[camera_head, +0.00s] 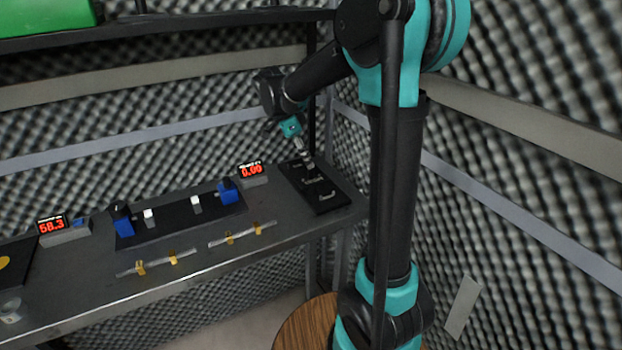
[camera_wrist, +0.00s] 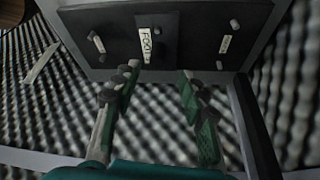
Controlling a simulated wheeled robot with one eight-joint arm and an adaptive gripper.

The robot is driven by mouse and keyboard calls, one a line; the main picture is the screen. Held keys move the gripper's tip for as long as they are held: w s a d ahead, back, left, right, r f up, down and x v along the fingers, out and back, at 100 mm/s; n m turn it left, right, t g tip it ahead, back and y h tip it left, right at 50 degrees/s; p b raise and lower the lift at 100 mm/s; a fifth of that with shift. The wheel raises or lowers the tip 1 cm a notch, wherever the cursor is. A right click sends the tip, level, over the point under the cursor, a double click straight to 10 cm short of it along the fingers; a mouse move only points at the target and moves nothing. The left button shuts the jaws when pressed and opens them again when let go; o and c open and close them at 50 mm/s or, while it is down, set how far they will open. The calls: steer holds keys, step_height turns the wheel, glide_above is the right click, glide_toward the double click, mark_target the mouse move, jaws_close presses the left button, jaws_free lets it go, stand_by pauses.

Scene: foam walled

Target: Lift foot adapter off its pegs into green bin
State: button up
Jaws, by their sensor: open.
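The label FOOT is in the wrist view at the middle of a black board (camera_wrist: 200,20), on a dark raised block (camera_wrist: 170,38) that looks like the foot adapter, with light peg ends by it. In the head view the board (camera_head: 330,204) lies at the bench's right end with small grey pieces on it; which is the adapter is too small to tell. My gripper (camera_wrist: 158,80) is open and empty, its fingers pointing toward the block, apart from it. In the head view my gripper (camera_head: 303,150) is over the board's far end. A green bin (camera_head: 45,16) shows partly at top left.
The green bin stands on a dark shelf (camera_head: 170,40) above the bench (camera_head: 190,275). Red number displays (camera_head: 252,170) and a black rail with blue blocks (camera_head: 228,191) stand left of the board. Foam walls close in behind and right. A round wooden top (camera_head: 305,325) is below.

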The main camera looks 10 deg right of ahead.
mark_target(311, 174)
steer(key=x, duration=0.5)
steer(key=shift+s+a+f, duration=0.15)
steer(key=shift+s, duration=0.15)
jaws_close()
